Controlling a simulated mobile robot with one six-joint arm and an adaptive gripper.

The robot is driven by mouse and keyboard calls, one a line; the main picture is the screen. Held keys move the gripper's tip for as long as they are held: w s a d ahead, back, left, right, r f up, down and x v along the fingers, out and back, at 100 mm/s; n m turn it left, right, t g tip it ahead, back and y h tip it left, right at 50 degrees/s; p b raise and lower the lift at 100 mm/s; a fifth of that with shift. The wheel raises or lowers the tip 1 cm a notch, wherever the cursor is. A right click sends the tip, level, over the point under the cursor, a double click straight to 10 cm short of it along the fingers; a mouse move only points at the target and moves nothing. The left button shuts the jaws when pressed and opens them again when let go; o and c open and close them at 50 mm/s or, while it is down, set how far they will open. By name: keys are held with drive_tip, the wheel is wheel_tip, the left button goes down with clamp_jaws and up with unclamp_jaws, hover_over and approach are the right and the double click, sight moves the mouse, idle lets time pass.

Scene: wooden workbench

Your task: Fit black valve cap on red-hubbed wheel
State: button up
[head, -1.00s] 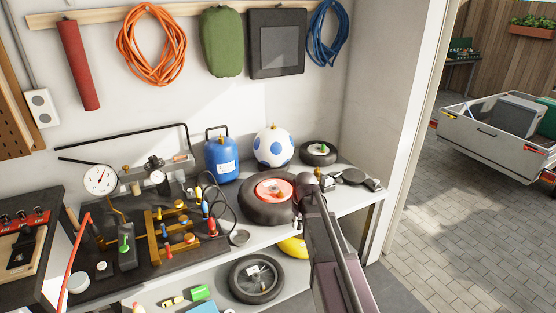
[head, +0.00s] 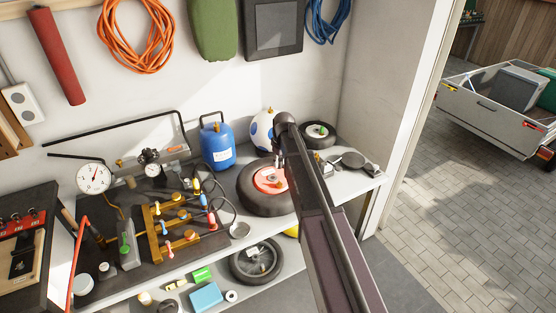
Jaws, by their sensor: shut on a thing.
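The red-hubbed wheel (head: 264,200) lies flat on the bench, its black tyre around a red hub (head: 271,179). My arm crosses in front of its right side. My gripper (head: 281,162) points down above the right part of the hub, small and partly hidden by my own arm. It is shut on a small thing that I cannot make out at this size. I cannot pick out the black valve cap, nor tell whether the gripper touches the wheel.
A smaller wheel (head: 319,135) lies at the back right. A brass manifold (head: 156,232) with coloured caps is at left. A spoked wheel (head: 256,262) is on the lower shelf.

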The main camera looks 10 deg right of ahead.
drive_tip(key=shift+f, duration=0.25)
drive_tip(key=shift+f+b, duration=2.9)
drive_tip(key=shift+b, duration=0.2)
drive_tip(key=shift+f+b, duration=1.3)
idle(1.5)
idle(0.3)
drive_tip(key=o, duration=1.2)
drive_tip(key=shift+a, duration=0.1)
drive_tip(key=shift+r, duration=0.1)
